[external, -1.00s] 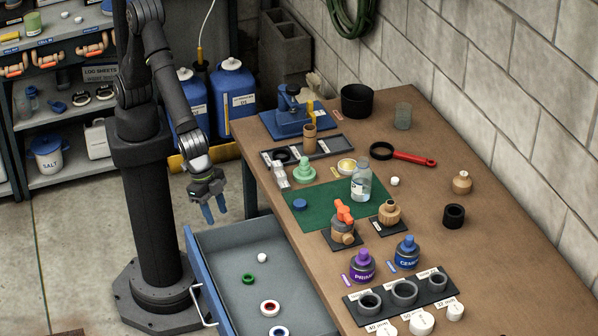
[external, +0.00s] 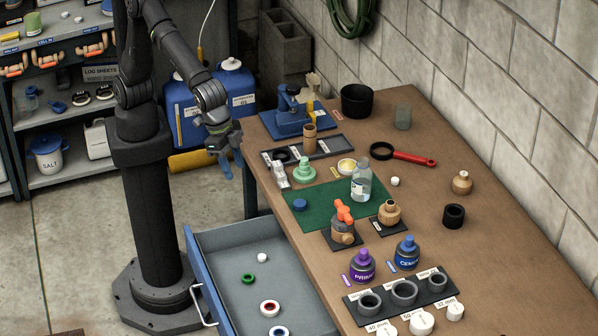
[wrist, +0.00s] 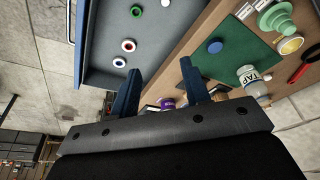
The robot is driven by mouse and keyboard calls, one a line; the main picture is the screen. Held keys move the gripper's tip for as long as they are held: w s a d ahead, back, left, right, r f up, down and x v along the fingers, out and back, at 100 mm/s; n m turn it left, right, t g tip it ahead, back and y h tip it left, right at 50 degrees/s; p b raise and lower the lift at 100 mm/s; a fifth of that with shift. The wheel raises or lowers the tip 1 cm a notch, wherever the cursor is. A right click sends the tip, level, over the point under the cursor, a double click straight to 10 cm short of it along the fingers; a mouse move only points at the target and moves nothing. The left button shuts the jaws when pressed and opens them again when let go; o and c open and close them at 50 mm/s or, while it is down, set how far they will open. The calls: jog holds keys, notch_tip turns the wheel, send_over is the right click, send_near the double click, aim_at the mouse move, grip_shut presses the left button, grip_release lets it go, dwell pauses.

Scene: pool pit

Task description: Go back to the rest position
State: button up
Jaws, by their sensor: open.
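My gripper (external: 231,171) hangs to the left of the workbench (external: 420,130), near its left edge and above the floor. Its two blue fingers point down and stand apart with nothing between them. In the wrist view my gripper (wrist: 160,92) also shows its fingers spread and empty, with the open drawer (wrist: 150,75) and the bench edge beyond them.
The open blue drawer (external: 230,262) holds a white piece, a green ring and other rings. A green mat (external: 325,210), a clear bottle (external: 361,180), a valve (external: 343,222) and purple and blue cans stand on the bench. Blue jugs (external: 232,90) stand behind my arm.

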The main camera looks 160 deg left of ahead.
jog(key=shift+s+a+n, duration=0.15)
jog(key=shift+a+n, duration=0.25)
jog(key=shift+a, duration=0.9)
jog(key=shift+o, duration=0.5)
